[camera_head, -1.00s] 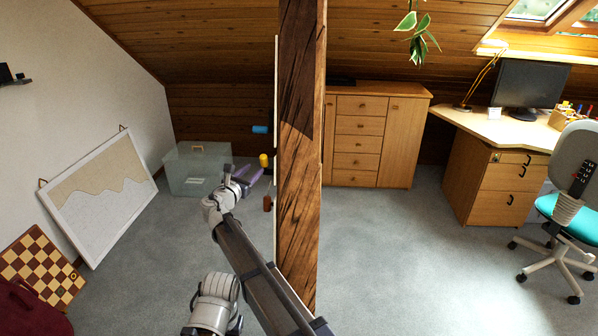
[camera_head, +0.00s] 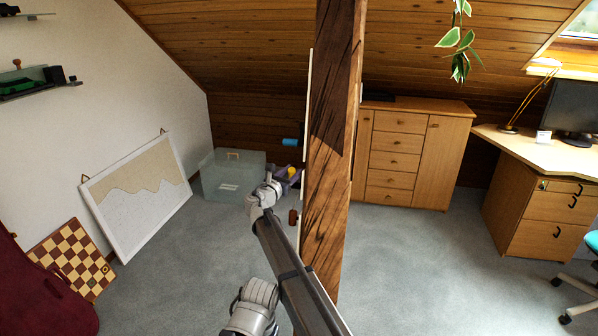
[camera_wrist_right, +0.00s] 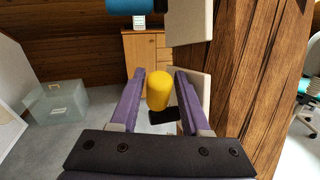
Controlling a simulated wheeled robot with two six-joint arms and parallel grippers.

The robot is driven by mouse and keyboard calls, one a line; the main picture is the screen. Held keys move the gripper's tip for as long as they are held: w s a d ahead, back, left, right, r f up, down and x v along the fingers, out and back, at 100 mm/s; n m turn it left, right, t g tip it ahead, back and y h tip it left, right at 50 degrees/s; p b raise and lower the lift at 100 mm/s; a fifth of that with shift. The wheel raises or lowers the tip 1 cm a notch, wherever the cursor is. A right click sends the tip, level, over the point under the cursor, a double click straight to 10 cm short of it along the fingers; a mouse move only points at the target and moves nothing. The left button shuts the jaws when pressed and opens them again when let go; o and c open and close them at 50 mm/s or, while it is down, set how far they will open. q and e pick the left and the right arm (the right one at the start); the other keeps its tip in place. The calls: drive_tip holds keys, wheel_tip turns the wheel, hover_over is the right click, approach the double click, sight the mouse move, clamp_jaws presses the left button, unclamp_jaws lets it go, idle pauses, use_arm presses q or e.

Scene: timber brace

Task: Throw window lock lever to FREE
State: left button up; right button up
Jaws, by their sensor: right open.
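A timber post (camera_head: 329,170) carries a pale panel (camera_head: 308,130) on its left side, seen nearly edge-on. Blue, yellow and dark red handles stick out from it. The blue handle (camera_head: 290,142) is highest, the yellow handle (camera_head: 291,170) in the middle and the red handle (camera_head: 293,217) lowest. No label is readable, so I cannot tell which is the window lock lever. My right gripper (camera_head: 288,178) is open at the yellow handle. In the right wrist view the yellow handle (camera_wrist_right: 158,90), on a dark stem, shows between its purple fingers (camera_wrist_right: 160,78). Contact cannot be told.
A translucent bin (camera_head: 233,177) stands on the carpet behind the gripper. A framed board (camera_head: 140,195) and a chessboard (camera_head: 73,258) lean at the left. A wooden cabinet (camera_head: 400,160) and a desk (camera_head: 540,215) stand right of the post. Carpet between them is open.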

drive_tip(key=shift+a, duration=0.1)
drive_tip(key=shift+c, duration=0.2)
clamp_jaws()
idle(1.2)
